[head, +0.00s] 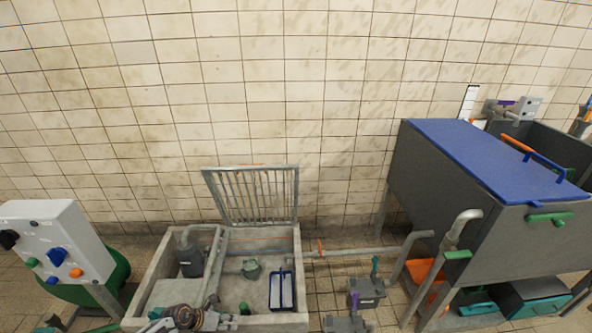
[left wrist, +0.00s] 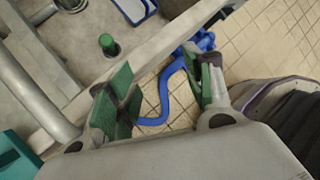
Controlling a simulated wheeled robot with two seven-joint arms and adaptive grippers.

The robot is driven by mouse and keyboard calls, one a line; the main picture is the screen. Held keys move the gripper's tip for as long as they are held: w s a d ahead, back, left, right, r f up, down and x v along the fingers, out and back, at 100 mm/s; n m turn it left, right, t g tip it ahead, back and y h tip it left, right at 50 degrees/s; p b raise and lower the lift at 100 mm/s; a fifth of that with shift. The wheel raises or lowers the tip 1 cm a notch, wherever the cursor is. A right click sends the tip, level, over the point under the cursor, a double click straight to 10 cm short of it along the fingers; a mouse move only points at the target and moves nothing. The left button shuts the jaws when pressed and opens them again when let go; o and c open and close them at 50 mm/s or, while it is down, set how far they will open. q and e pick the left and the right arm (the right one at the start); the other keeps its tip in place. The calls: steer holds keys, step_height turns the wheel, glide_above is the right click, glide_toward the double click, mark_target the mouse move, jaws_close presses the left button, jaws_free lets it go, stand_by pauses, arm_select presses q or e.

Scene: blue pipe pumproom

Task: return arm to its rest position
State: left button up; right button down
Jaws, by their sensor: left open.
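My left gripper (head: 190,318) shows at the bottom of the head view, over the front edge of the concrete basin (head: 298,262). In the left wrist view its two green-padded fingers (left wrist: 165,82) stand wide apart with nothing between them. A blue curved hose or handle (left wrist: 163,95) lies below and beyond the fingers, over the tiled floor; I cannot tell that it touches them.
The basin holds a grey pump (head: 190,258), pipes and a blue-rimmed tray (head: 282,290); its barred grate (head: 254,195) stands raised behind. A control box (head: 58,245) is at left. A large dark tank with a blue lid (head: 490,155) fills the right. Grey valve boxes (head: 366,291) stand between.

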arm_select(q)
steer(key=s+a+f+n+y+p, duration=0.2)
steer(key=s+a+f+n+p, duration=0.15)
steer(key=s+n, duration=0.55)
steer(key=s+a+f+n+t+y+p, duration=0.1)
steer(key=s+a+f+n+y+p, duration=0.15)
steer(key=s+f+n, duration=0.6)
steer(key=s+a+f+n+y+p, duration=0.1)
steer(key=s+a+n+p, duration=0.35)
steer(key=n, duration=0.85)
steer(key=s+d+f+n+g, duration=0.1)
steer(key=s+d+n+g, duration=0.1)
steer(key=s, duration=0.7)
steer(key=s+d+f+n+g, duration=0.1)
steer(key=s+n, duration=0.3)
steer(key=s, duration=0.6)
steer(key=shift+d+f+g+y+p, duration=0.2)
steer(key=shift+d+g+y+p, duration=0.1)
steer(key=shift+d+g+y, duration=0.15)
arm_select(e)
steer(key=s+d+f, duration=0.5)
steer(key=s+d, duration=0.1)
steer(key=s, duration=0.3)
steer(key=s+d+f+h, duration=0.1)
steer(key=s+d+f, duration=0.4)
steer(key=s, duration=0.4)
steer(key=shift+s+d, duration=0.25)
steer(key=shift+d, duration=0.2)
arm_select(q)
steer(key=shift+w, duration=0.2)
